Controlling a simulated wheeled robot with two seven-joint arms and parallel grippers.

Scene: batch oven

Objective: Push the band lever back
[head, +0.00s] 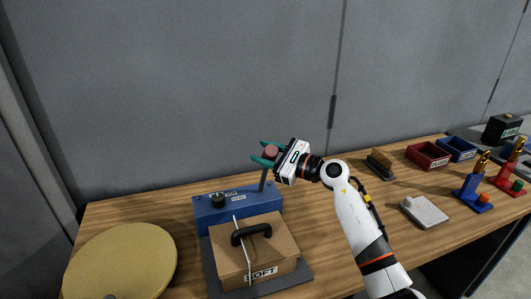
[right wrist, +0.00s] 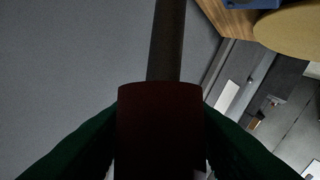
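The band lever (head: 263,180) rises from the blue banding unit (head: 240,208) and stands roughly upright. Its dull red knob (head: 271,151) is at the top, between the teal fingers of my right gripper (head: 265,154). In the right wrist view the dark red knob (right wrist: 160,130) fills the space between the fingers, with the dark lever shaft (right wrist: 167,40) beyond it. The gripper looks shut on the knob. A cardboard box (head: 252,262) marked SOFT, with a black handle and a pale band, sits in front of the unit. My left gripper is not in view.
A round tan disc (head: 122,262) is at the left of the wooden table. To the right are a grey block (head: 424,211), a brush-like item (head: 380,163), red (head: 428,156) and blue (head: 458,149) bins, and blue (head: 473,194) and red stands. A grey wall stands behind.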

